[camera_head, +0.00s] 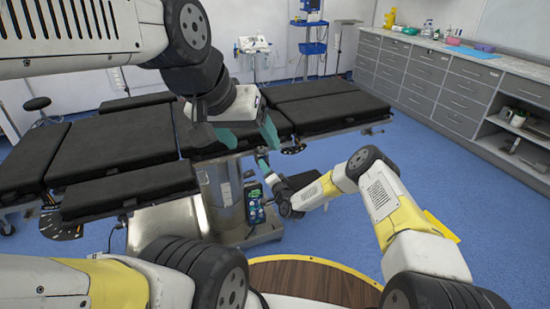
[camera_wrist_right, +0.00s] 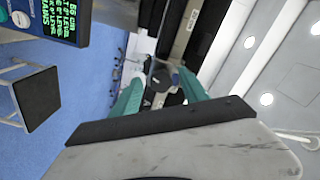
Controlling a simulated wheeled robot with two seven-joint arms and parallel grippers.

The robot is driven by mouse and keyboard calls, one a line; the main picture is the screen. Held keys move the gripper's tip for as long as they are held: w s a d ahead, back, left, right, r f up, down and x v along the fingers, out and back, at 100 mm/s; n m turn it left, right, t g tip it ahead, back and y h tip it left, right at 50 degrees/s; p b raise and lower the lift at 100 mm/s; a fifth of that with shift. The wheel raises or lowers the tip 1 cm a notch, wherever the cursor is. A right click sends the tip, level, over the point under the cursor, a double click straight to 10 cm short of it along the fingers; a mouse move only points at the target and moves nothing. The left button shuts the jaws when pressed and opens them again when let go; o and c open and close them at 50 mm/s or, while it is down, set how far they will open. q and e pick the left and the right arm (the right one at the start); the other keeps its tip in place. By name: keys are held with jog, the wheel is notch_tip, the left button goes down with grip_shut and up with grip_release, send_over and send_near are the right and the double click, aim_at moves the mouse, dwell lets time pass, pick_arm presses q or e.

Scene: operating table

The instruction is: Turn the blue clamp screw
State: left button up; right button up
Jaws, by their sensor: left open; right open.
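The operating table (camera_head: 125,140) has black pads and a metal side rail. My left gripper (camera_head: 250,139) is open above the table, its two teal fingers apart and pointing down, with nothing seen between them. My right gripper (camera_head: 264,164) is lower, by the table's near edge, partly hidden by its own wrist. In the right wrist view, its teal fingers (camera_wrist_right: 158,84) are open. A dark round knob (camera_wrist_right: 160,77) shows beyond and between them, with a small bluish part (camera_wrist_right: 176,80) beside it. I cannot tell whether this is the clamp screw, or whether the fingers touch it.
The table's metal column (camera_head: 222,198) carries a control pendant (camera_head: 254,203), close to my right wrist. A dark disc (camera_head: 293,150) sits at the table edge. Grey drawer cabinets (camera_head: 425,85) line the right wall. The blue floor between is clear.

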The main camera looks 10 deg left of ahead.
jog(key=v, duration=0.7)
jog(key=shift+w, duration=0.1)
jog(key=w+d+r+n+g+h, duration=0.1)
jog(key=d+r+n+g+h, duration=0.15)
jog(key=d+r, duration=0.65)
jog(key=w+d+r+n+g+h, duration=0.15)
jog(key=r+n, duration=0.25)
jog(key=r, duration=1.1)
jog(key=s+d+r+g+h, duration=0.2)
jog(key=s+d+r+h, duration=0.1)
jog(key=s+d+r, duration=0.95)
jog(key=s+d+r+g, duration=0.1)
jog(key=s+d, duration=0.2)
jog(key=s, duration=0.6)
jog(key=s+d+r+g, duration=0.1)
jog(key=s+d+r, duration=0.1)
jog(key=s, duration=0.7)
jog(key=s+d+r, duration=0.2)
jog(key=s+d, duration=0.1)
jog(key=s, duration=0.6)
jog(key=shift+d+m+g+h, duration=0.4)
jog(key=shift+m, duration=0.05)
